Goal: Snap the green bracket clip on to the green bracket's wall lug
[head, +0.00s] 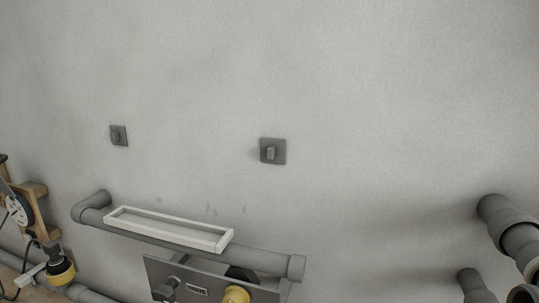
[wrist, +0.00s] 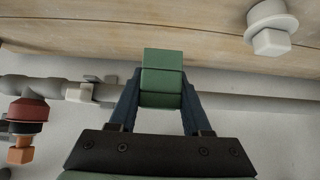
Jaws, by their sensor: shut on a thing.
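In the wrist view my gripper (wrist: 161,98) is shut on a green block-shaped piece (wrist: 163,60), which looks like the green bracket clip. The piece sits between the two dark blue fingers and sticks out past their tips. My gripper and the clip are not in the head view. Two dark grey square plates with short stubs are on the wall in the head view, a left wall lug (head: 119,136) and a right wall lug (head: 272,151). Neither looks green, so I cannot tell which is the green bracket's lug. Both stubs look bare.
Below the lugs, a pale shallow tray (head: 228,240) lies along a grey pipe (head: 265,262), above a grey panel (head: 155,268). More pipes (head: 520,240) stand at right. The wrist view shows a wooden board (wrist: 90,25), a white bolt (wrist: 271,42) and a red-black fitting (wrist: 28,112).

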